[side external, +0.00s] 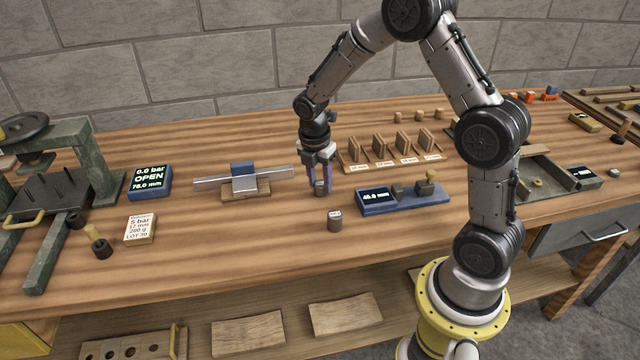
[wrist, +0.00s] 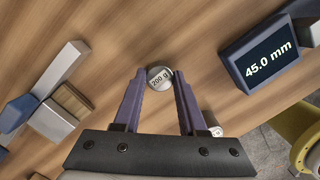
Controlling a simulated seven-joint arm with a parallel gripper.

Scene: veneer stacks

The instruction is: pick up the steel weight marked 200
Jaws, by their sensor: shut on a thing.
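The steel weight marked 200 g (wrist: 159,78) is a small grey cylinder with a pale printed top. It sits between the fingertips of my gripper (wrist: 160,90) in the wrist view, label facing the camera. In the side view my gripper (side external: 319,184) points straight down, its purple fingers shut on the weight (side external: 320,188), which shows low between the tips. I cannot tell whether its base touches the bench. A second small steel weight (side external: 335,221) stands upright on the bench nearer the camera; its label is too small to read. It is partly hidden by a finger in the wrist view (wrist: 214,131).
A blue gauge reading 45.0 mm (side external: 378,200) stands to the right. A metal bar on a wooden block (side external: 246,191) lies to the left. A rack of upright wooden pieces (side external: 350,168) is behind. Bare bench lies in front, left of the second weight.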

